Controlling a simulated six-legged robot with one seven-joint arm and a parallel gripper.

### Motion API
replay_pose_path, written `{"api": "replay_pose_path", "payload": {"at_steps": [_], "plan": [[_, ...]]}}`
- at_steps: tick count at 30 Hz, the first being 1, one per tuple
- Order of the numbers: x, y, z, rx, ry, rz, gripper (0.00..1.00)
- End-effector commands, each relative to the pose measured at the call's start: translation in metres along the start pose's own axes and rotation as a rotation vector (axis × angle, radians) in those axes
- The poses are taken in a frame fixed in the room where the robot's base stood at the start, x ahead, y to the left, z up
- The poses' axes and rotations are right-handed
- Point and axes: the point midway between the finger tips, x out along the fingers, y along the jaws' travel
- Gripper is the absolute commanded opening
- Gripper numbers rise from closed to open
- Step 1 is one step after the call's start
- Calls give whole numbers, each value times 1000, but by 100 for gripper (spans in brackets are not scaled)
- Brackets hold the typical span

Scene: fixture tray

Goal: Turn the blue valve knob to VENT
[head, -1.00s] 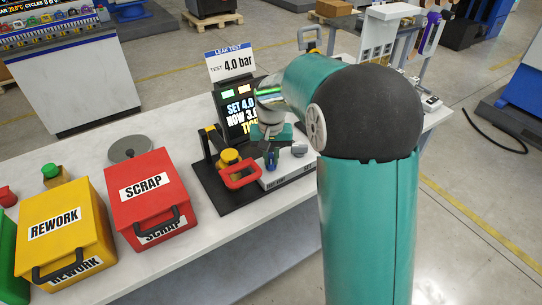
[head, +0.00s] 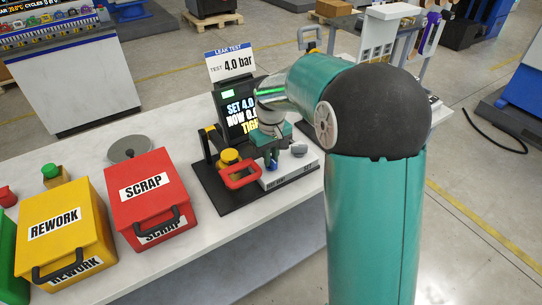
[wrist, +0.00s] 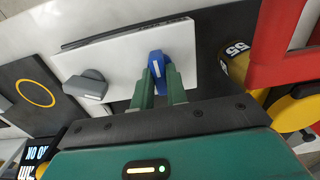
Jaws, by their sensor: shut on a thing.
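The blue valve knob (wrist: 158,62) stands on the white panel (wrist: 115,58) and carries a white pointer line. My gripper (wrist: 160,84) has its two green fingers closed about the near end of the knob. In the head view my gripper (head: 273,152) reaches down over the panel, with a bit of the blue knob (head: 272,166) showing below it. VENT lettering is not readable in either view, so I cannot tell which mark the pointer meets.
A grey knob (wrist: 86,86) sits beside the blue one. A red clamp handle (head: 240,175) is close on the other side. The leak test display (head: 238,112) stands behind, reading SET 4.0 and NOW about 0.0. Red SCRAP (head: 138,208) and yellow REWORK (head: 40,248) bins stand left.

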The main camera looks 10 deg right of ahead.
Motion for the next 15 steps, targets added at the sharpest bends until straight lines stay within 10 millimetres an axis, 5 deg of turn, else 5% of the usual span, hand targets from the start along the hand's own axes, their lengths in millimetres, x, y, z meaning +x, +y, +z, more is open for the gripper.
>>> {"api": "replay_pose_path", "payload": {"at_steps": [9,10,12,15], "plan": [[-1,0,-1,-3,4,2,0],[-1,0,-1,-3,4,2,20],[-1,0,-1,-3,3,2,34],[-1,0,-1,-2,2,1,36]]}}
